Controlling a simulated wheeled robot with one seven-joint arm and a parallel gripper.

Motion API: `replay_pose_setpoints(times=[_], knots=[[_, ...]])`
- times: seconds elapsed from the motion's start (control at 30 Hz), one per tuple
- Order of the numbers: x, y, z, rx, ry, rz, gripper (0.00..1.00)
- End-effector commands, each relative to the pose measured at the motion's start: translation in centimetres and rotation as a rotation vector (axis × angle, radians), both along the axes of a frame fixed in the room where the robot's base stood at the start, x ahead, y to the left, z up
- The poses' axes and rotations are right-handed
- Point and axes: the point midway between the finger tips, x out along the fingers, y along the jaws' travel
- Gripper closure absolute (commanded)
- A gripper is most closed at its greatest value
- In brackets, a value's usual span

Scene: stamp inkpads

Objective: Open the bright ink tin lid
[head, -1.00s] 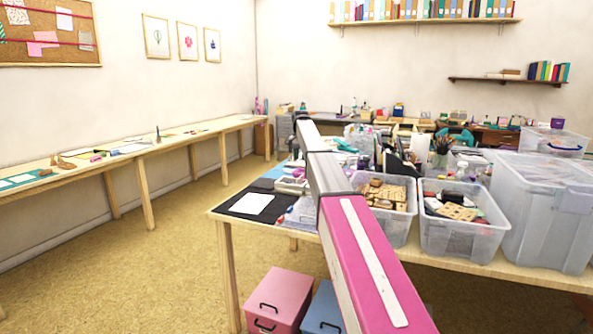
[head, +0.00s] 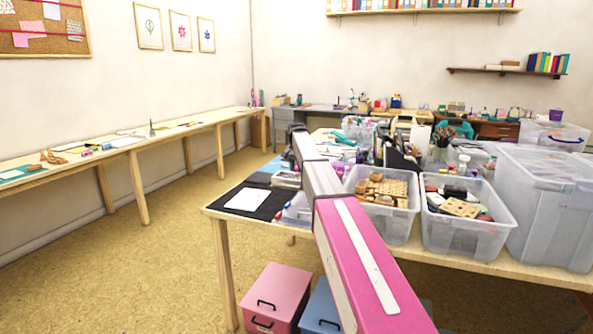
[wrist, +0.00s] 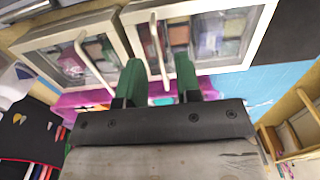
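In the wrist view my gripper (wrist: 158,80) has two green fingers standing apart with nothing between their tips. Just beyond the tips are two pale-framed cases with clear windows, a left one (wrist: 40,42) and a right one (wrist: 255,42). Coloured blocks show dimly through the windows, and each case has a pale bar handle. The right case's handle (wrist: 158,48) lies just past the gap between my fingers. I cannot tell which, if either, is the bright ink tin. In the head view my pink arm hides part of the table, and my gripper cannot be made out.
In the head view, clear bins of wooden stamps (head: 405,225) and mixed supplies (head: 462,240) stand on the table (head: 212,212), with a large clear bin (head: 540,215) at right. Pink (head: 277,292) and blue (head: 322,310) boxes sit below. The floor at left is open.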

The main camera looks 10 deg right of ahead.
Motion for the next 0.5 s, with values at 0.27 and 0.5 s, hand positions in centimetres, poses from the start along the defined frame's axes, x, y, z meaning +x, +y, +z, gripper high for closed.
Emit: replay_pose_setpoints(times=[0.27,0.5], knots=[[0.00,0.00,-1.06,0.000,0.000,0.000,0.68],[0.00,0.00,-1.04,0.000,0.000,0.000,0.88]])
